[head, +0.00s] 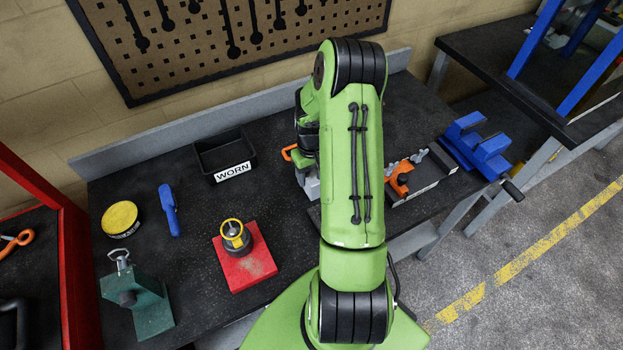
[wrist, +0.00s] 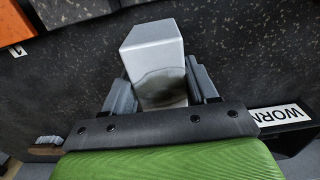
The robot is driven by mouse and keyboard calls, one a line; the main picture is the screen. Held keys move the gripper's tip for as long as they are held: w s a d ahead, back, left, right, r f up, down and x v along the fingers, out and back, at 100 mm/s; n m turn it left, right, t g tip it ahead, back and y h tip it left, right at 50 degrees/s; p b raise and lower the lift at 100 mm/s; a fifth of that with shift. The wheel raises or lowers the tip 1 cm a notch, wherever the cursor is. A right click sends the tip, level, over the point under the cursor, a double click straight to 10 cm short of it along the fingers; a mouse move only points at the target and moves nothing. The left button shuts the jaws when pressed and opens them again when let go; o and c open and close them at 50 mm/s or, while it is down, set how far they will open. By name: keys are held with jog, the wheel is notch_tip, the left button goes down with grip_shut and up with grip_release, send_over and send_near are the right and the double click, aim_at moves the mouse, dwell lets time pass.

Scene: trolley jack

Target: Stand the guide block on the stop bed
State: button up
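The guide block, taken to be the pale grey metal block (wrist: 155,65), stands up between my gripper's two dark fingers in the wrist view. My gripper (wrist: 163,95) appears closed against both its sides. In the head view only a little of the grey block (head: 312,189) shows under my gripper, left of my arm. I cannot tell whether it touches the bench. The stop bed appears to be the low dark bed with a light edge (head: 425,183), right of my arm; an orange clamp (head: 398,180) sits at its left part. My arm hides part of it.
The black WORN bin (head: 223,153) stands at the back left. A red plate with a yellow-ringed part (head: 236,236), a blue tool (head: 169,210), a yellow tin (head: 120,218) and a green fixture (head: 140,300) stand left. A blue vise (head: 475,146) is at the right edge.

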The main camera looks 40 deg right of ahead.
aim_at(312, 172)
grip_shut()
jog(key=shift+w, duration=0.1)
notch_tip(312, 172, up, 10)
jog(key=shift+r, duration=0.1)
jog(key=shift+d, duration=0.15)
